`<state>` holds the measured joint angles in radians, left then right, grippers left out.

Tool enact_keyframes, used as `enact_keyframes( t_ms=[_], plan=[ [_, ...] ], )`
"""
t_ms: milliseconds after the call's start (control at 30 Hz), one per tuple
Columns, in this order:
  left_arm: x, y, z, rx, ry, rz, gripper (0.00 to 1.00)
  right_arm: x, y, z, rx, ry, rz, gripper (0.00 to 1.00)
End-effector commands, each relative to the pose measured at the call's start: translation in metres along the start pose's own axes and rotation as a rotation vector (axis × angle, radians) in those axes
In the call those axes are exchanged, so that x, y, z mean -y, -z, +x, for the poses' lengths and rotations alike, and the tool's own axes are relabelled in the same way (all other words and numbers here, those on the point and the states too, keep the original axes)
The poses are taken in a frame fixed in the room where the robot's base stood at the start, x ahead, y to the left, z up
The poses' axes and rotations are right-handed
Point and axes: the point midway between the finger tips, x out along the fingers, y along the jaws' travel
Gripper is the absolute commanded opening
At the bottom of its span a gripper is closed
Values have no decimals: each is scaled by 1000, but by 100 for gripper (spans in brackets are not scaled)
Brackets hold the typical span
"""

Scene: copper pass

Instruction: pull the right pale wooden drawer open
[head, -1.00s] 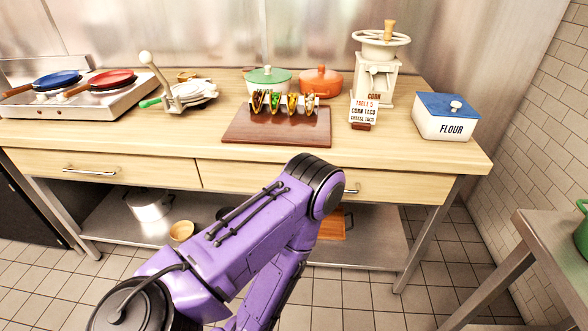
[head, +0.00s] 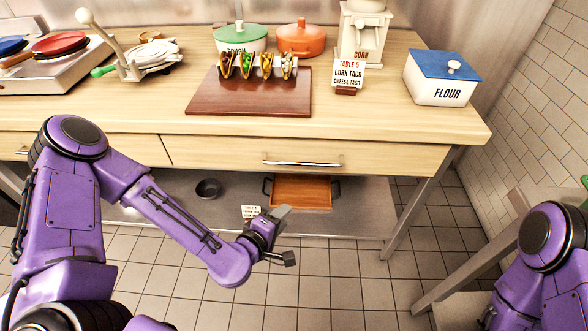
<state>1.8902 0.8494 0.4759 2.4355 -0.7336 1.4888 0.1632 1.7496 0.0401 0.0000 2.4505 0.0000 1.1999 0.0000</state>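The right pale wooden drawer (head: 215,153) is in the front of the counter and looks shut, its face level with the counter front. Its silver bar handle (head: 302,163) runs level across the drawer face. My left gripper (head: 288,236) is below and in front of the handle, apart from it. Its two fingers are spread, with nothing between them. My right arm (head: 545,240) shows at the lower right, but its gripper is out of view.
The counter top holds a brown board (head: 230,103) with tacos, a flour box (head: 443,78) and an order card (head: 348,76). A lower shelf holds an orange-brown tray (head: 302,193) and a small dark bowl (head: 208,188). A side table (head: 470,270) stands at right.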

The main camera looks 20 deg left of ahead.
Motion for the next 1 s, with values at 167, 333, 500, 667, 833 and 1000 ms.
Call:
enact_keyframes(
  t_ms=[167, 333, 500, 667, 833, 1000],
  plan=[
    [-67, 29, 7, -64, -223, -130, 39, 0, -1, 3, -1, 1, 0, 43],
    [-78, 30, 32, -63, -234, -131, 39, 0, 1, -1, -1, 1, 0, 43],
    [-86, 33, 70, -63, -232, -130, 39, 0, 2, -5, -1, 1, 0, 43],
    [-91, 34, 97, -61, -230, -129, 39, 0, 3, -6, -1, 1, 0, 43],
    [-93, 35, 108, -60, -229, -131, 39, 0, 3, -7, -1, 1, 0, 43],
    [-93, 35, 108, -60, -229, -131, 39, 0, 3, -7, -1, 1, 0, 43]
  ],
)
